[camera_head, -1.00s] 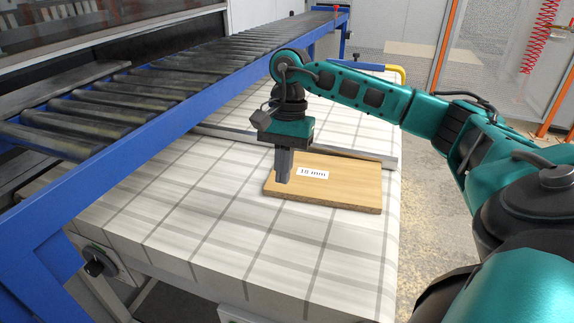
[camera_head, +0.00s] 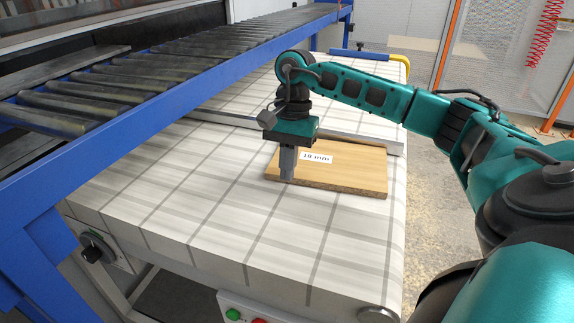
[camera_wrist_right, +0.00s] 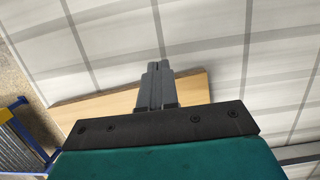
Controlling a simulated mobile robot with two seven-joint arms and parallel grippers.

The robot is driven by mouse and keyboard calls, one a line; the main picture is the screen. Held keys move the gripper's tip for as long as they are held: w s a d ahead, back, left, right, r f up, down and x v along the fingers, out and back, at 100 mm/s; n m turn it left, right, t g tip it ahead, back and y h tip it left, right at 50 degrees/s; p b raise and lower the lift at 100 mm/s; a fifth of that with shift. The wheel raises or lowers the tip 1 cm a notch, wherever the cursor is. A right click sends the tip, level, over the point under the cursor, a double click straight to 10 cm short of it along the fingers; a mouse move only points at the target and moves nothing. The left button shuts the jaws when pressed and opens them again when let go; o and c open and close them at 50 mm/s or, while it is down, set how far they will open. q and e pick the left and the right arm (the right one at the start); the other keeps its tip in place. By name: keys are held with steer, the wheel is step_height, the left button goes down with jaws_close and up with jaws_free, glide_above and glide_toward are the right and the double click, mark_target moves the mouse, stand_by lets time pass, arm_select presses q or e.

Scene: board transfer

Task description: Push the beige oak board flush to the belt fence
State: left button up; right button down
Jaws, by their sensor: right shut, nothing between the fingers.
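In the right wrist view the fingers (camera_wrist_right: 158,75) reach past the edge of the board (camera_wrist_right: 115,105), over the belt. Contact with the board is unclear. My left gripper is not in view.
The checked white belt (camera_head: 220,220) is clear in front of the board. A blue-framed roller conveyor (camera_head: 150,125) runs along the left. A control box with green and red buttons (camera_head: 245,314) is at the front below the belt.

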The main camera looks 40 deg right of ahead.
steer(key=shift+w+d+f+b, duration=0.15)
steer(key=shift+f+b, duration=0.25)
steer(key=shift+f, duration=0.2)
steer(key=shift+s+d+f+b, duration=0.15)
steer(key=shift+f+b, duration=0.2)
steer(key=shift+f, duration=0.2)
steer(key=shift+w+d, duration=0.1)
steer(key=shift+w, duration=0.1)
steer(key=shift+w+d, duration=0.4)
steer(key=shift+d, duration=0.4)
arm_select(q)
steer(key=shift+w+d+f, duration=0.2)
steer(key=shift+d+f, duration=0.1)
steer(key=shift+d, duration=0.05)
arm_select(e)
steer(key=shift+r, duration=0.1)
steer(key=shift+s+a, duration=0.1)
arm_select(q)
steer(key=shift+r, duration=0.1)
arm_select(e)
steer(key=shift+s+a, duration=0.25)
steer(key=shift+a, duration=0.3)
steer(key=shift+s+a, duration=0.25)
steer(key=shift+a, duration=0.25)
